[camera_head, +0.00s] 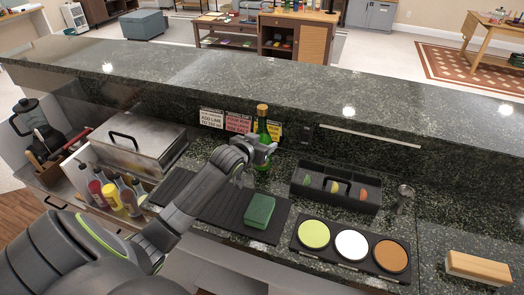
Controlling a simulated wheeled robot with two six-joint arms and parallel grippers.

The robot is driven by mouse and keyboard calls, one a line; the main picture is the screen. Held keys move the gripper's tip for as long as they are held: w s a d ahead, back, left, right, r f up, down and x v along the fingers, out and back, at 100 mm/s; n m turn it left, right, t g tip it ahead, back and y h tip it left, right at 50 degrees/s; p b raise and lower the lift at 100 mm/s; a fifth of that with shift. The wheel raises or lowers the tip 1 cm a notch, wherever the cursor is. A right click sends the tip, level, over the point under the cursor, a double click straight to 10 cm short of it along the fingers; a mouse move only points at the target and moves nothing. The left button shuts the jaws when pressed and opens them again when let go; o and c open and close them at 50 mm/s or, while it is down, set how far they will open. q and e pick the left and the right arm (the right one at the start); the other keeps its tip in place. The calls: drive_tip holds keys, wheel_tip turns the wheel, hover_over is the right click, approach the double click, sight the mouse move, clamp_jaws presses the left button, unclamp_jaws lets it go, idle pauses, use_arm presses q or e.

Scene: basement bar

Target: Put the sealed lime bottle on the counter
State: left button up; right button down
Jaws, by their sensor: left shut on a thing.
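A green bottle (262,127) with a gold-yellow cap stands upright in front of the back wall of the lower work area. My left gripper (264,149) is shut on this bottle around its body. The gripper hides part of the bottle, and I cannot tell whether its base touches the surface below. The raised dark granite counter (250,82) runs across the view behind the bottle. A lower granite counter (437,225) lies in front of it. My right gripper is not in view.
A black ribbed mat (215,205) carries a green sponge (259,211). A black garnish caddy (336,188), a metal jigger (404,195), a tray of three colored discs (351,244) and a wooden block (478,268) stand to the right. Squeeze bottles (110,193) stand left. The raised counter is clear.

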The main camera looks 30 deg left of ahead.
use_arm(q)
drive_tip(key=shift+f, duration=1.45)
drive_tip(key=shift+f, duration=0.1)
drive_tip(key=o, duration=1.4)
drive_tip(key=shift+s, duration=0.1)
drive_tip(key=shift+c, duration=0.2)
drive_tip(key=a+v, duration=0.1)
drive_tip(key=v, duration=1.1)
drive_tip(key=shift+d+b, duration=0.35)
drive_tip(key=shift+d, duration=0.1)
